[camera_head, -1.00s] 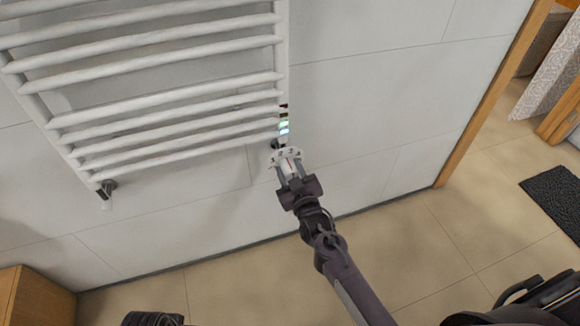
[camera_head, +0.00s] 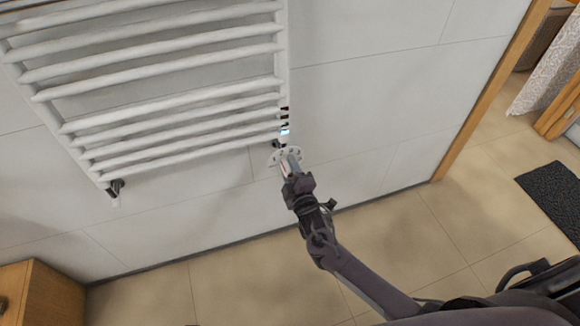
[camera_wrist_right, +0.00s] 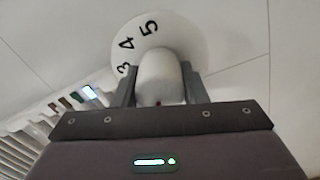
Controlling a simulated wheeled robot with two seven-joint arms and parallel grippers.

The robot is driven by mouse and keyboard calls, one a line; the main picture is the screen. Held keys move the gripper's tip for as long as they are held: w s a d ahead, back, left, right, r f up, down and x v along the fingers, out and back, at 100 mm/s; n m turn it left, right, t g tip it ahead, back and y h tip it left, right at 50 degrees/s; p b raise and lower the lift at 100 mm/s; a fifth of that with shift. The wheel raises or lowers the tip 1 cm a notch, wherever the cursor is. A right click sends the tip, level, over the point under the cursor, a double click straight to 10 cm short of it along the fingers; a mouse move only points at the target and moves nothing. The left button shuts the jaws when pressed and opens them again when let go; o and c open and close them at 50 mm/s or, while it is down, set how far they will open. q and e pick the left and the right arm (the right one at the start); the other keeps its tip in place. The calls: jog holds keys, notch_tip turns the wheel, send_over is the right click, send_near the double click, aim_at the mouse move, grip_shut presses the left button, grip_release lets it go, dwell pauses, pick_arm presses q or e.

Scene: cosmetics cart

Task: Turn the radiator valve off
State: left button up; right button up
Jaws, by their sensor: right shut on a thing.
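The white radiator valve (camera_head: 293,164) sits at the lower right corner of the towel radiator (camera_head: 180,137). Its knob (camera_wrist_right: 160,76) fills the middle of the right wrist view, in front of a round white dial (camera_wrist_right: 187,38) with the numbers 3, 4 and 5 visible. My right gripper (camera_head: 288,168) is shut on the knob, one finger on each side of it. The rest of the dial's marks are hidden behind the knob and gripper. My left gripper is not in view.
Small lit coloured indicators (camera_wrist_right: 88,93) lie beside the valve on the radiator. A second fitting (camera_head: 115,187) is at the radiator's lower left. A wooden cabinet (camera_head: 45,295) stands at lower left. The tiled floor (camera_head: 240,285) below is clear.

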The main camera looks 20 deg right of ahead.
jog(key=n, duration=0.3)
jog(key=shift+p, duration=0.35)
jog(key=n+p, duration=0.1)
jog(key=n, duration=0.2)
jog(key=shift+n, duration=0.8)
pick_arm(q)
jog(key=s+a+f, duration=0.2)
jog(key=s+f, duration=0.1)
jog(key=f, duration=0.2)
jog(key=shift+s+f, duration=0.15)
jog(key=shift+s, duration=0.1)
pick_arm(e)
jog(key=shift+f+n, duration=0.1)
jog(key=shift+n, duration=0.6)
pick_arm(q)
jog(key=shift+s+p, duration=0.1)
jog(key=shift+p, duration=0.2)
pick_arm(e)
jog(key=o, duration=1)
